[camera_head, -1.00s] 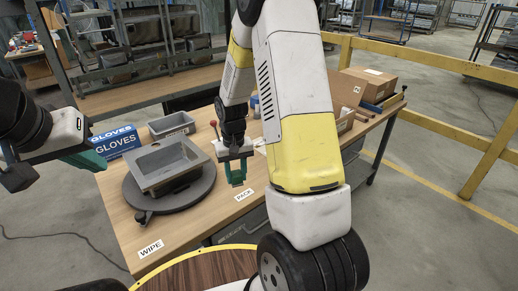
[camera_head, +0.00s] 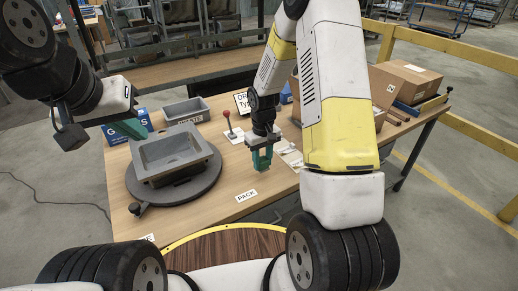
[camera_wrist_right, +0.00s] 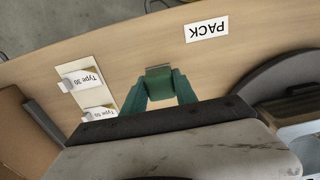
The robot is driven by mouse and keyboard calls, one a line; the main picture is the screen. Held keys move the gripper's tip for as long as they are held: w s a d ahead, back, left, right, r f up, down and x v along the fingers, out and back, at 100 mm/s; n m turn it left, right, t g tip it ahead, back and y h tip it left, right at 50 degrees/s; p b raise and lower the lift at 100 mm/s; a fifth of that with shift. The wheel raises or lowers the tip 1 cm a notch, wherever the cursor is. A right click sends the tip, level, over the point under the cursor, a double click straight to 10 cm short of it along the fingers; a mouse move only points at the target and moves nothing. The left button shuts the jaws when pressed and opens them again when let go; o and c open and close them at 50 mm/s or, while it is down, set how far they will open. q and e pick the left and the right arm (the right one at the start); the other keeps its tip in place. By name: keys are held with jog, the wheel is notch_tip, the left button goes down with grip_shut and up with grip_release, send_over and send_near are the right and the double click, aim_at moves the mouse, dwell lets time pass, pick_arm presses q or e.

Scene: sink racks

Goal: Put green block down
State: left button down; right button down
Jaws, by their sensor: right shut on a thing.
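My right gripper (camera_head: 262,162) has green fingers pointing down over the table, to the right of and behind the PACK label (camera_head: 246,196). In the right wrist view its fingers (camera_wrist_right: 159,90) close on the small green block (camera_wrist_right: 159,71) at their tips. The block's color nearly matches the fingers, and in the head view I cannot tell it apart from them. Whether the block touches the table is unclear. My left gripper (camera_head: 130,128) hangs at the left near the blue gloves box (camera_head: 144,119); its jaw opening is unclear.
A grey sink-shaped part (camera_head: 172,155) sits on a dark round turntable (camera_head: 200,184). A grey bin (camera_head: 186,111) and a red-knobbed lever (camera_head: 229,122) stand behind. Cardboard boxes (camera_head: 405,82) are at right. The wooden tabletop (camera_head: 225,212) is clear around the PACK label.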

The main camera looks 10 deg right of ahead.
aim_at(266, 164)
jog(key=w+d, duration=0.2)
jog(key=shift+w+d+f, duration=0.1)
jog(key=shift+w+f, duration=0.05)
jog(key=shift+w, duration=0.2)
jog(key=shift+f, duration=1.75)
jog(key=shift+f, duration=0.15)
jog(key=c, duration=1)
grip_release()
jog(key=shift+o, duration=0.2)
